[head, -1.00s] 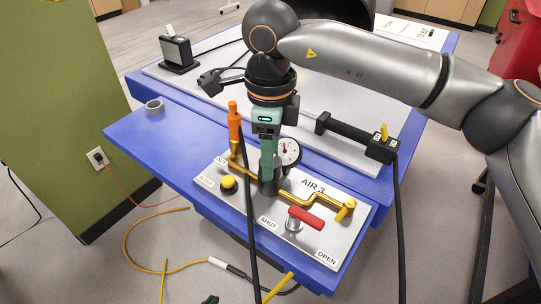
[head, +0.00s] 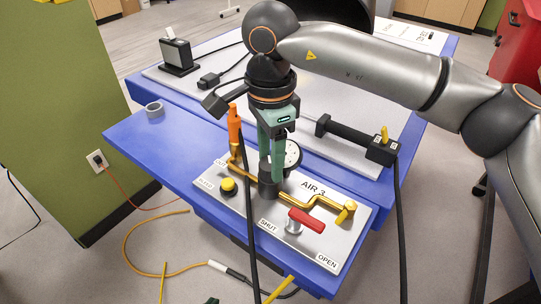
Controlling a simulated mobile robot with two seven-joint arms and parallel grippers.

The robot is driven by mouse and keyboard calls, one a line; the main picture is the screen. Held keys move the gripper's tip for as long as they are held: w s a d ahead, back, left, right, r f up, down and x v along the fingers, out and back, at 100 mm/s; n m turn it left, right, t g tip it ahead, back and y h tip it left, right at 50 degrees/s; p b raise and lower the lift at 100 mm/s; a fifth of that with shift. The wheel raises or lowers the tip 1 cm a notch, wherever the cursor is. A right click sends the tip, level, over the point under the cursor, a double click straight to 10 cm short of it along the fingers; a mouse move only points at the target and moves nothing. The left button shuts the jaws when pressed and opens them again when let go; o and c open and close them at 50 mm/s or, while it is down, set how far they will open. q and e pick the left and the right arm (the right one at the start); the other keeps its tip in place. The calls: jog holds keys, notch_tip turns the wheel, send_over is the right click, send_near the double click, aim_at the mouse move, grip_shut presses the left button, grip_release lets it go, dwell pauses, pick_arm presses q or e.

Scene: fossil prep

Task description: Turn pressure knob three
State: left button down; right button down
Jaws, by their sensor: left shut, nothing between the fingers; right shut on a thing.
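The grey panel (head: 250,225) labelled AIR 3 lies on the blue bench. On it are a black knob (head: 268,186), a red-handled valve (head: 306,220) between the SHUT and OPEN labels, a yellow button (head: 228,184) and a round gauge (head: 292,155) behind the knob. My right gripper (head: 270,172) points down from above and is shut on the black knob, with a finger on each side. The knob's top is partly hidden by the fingers. Only a small dark green tip of my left gripper (head: 211,301) shows at the bottom edge, away from the panel.
An orange-topped fitting (head: 234,128) and brass pipes (head: 325,202) stand close around the knob. A black cable (head: 249,230) hangs across the panel's front. A grey tape roll (head: 155,110) sits on the bench's left part, which is otherwise clear.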

jog(key=shift+r, duration=0.1)
dwell(0.3)
jog(key=shift+c, duration=1.6)
grip_release()
notch_tip(320, 180, up, 12)
jog(key=p, duration=0.1)
jog(key=shift+r, duration=0.2)
